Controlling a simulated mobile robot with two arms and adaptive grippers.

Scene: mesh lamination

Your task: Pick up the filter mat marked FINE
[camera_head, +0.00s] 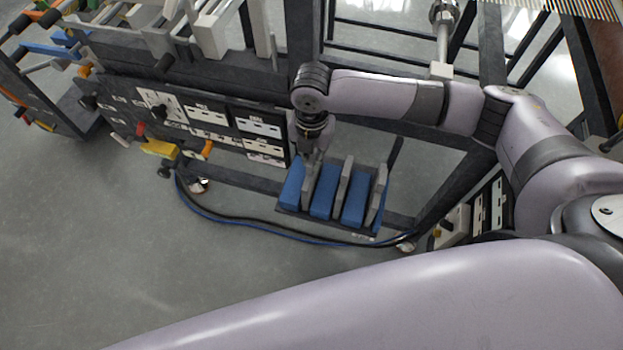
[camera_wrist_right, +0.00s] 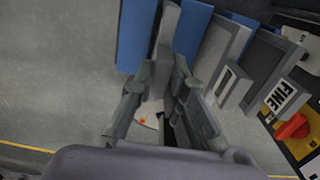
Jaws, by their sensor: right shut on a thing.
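My right gripper (camera_head: 316,158) points down over the left part of a rack of upright blue and grey slabs. In the wrist view its two fingers (camera_wrist_right: 165,95) are closed around a narrow grey slab (camera_wrist_right: 166,30), between two blue slabs. A white plate marked FINE (camera_wrist_right: 279,97) shows at the right, by the end of another grey slab (camera_wrist_right: 268,62). The gripped slab's marking cannot be read, so I cannot tell whether it is the filter mat marked FINE. The slab's lower part is hidden. My left gripper is not in view.
Blue slabs (camera_head: 357,195) stand between the grey ones in the dark rack. A dark control panel (camera_head: 230,125) is to its left. A cable (camera_head: 250,227) curves over the floor in front. The grey floor (camera_head: 100,240) at lower left is clear.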

